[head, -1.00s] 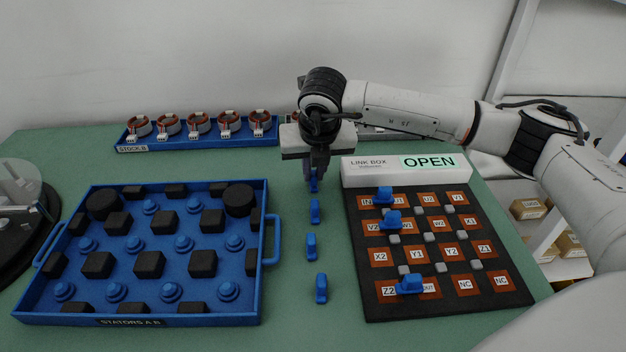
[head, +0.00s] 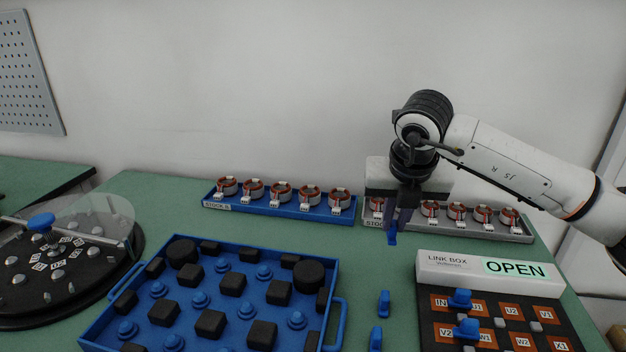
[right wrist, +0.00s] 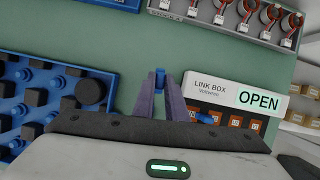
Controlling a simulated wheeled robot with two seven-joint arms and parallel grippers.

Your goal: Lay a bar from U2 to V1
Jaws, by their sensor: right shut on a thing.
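My right gripper (head: 397,222) is shut on a blue bar (head: 392,238) and holds it above the table, left of the link box. The bar also shows between the fingertips in the right wrist view (right wrist: 160,78). The link box (head: 472,268) has a white header reading OPEN and a dark board with orange labelled tiles. The U2 tile (head: 512,312) and V1 tile (head: 548,315) are in its top row, with no bar on them. One blue bar (head: 460,298) sits near IN, another (head: 467,328) near V2. My left gripper is out of view.
Two loose blue bars stand on the green table, one (head: 384,303) behind the other (head: 376,338). Stock trays, one blue (head: 270,208) and one grey (head: 518,237), stand behind. A round turntable (head: 120,275) is far left.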

